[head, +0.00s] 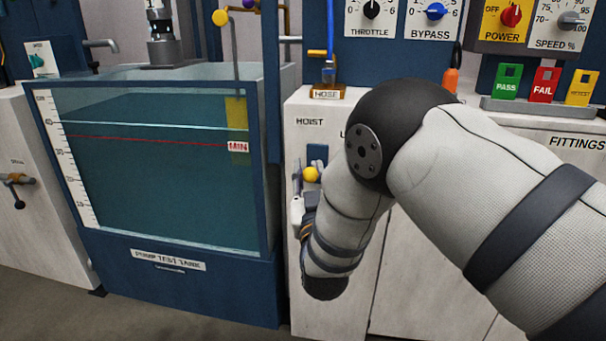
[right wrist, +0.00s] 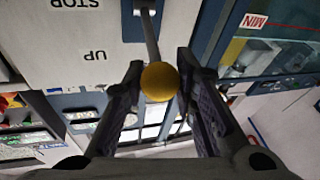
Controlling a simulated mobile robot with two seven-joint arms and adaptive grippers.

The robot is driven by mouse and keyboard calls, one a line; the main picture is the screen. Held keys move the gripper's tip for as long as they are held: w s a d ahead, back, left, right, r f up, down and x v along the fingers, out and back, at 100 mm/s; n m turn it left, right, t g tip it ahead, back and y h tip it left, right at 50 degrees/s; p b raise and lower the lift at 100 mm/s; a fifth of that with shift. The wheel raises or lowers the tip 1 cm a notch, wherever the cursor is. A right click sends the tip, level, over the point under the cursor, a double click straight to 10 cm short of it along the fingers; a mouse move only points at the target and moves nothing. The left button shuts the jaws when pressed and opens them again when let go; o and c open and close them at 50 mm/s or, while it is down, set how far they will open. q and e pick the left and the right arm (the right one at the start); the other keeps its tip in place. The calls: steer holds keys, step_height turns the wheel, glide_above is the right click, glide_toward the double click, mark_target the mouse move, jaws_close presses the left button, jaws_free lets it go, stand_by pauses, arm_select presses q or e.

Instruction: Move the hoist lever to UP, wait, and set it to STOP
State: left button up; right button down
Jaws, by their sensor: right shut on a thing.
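The hoist lever has a thin grey rod (right wrist: 149,38) and a yellow ball knob (right wrist: 160,82). The knob also shows in the head view (head: 311,174), below the HOIST label on the white cabinet. My right gripper (right wrist: 159,70) is shut on the knob, one dark finger on each side. In the right wrist view the lettering is upside down; the knob lies past the UP label (right wrist: 95,56), away from the STOP label (right wrist: 76,3). In the head view my right arm hides most of the hoist panel. My left gripper is not in view.
The blue-framed pump test tank (head: 150,160) stands just left of the hoist cabinet (head: 360,310). Knob panels, an orange object (head: 450,80) and PASS and FAIL blocks (head: 545,84) are behind my right arm.

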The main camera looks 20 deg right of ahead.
steer(key=shift+s+a+f, duration=0.1)
steer(key=shift+f, duration=0.55)
steer(key=shift+s+a+f, duration=0.1)
steer(key=shift+f, duration=0.65)
steer(key=c, duration=1.3)
jaws_free()
steer(key=v, duration=1.2)
steer(key=shift+r, duration=0.2)
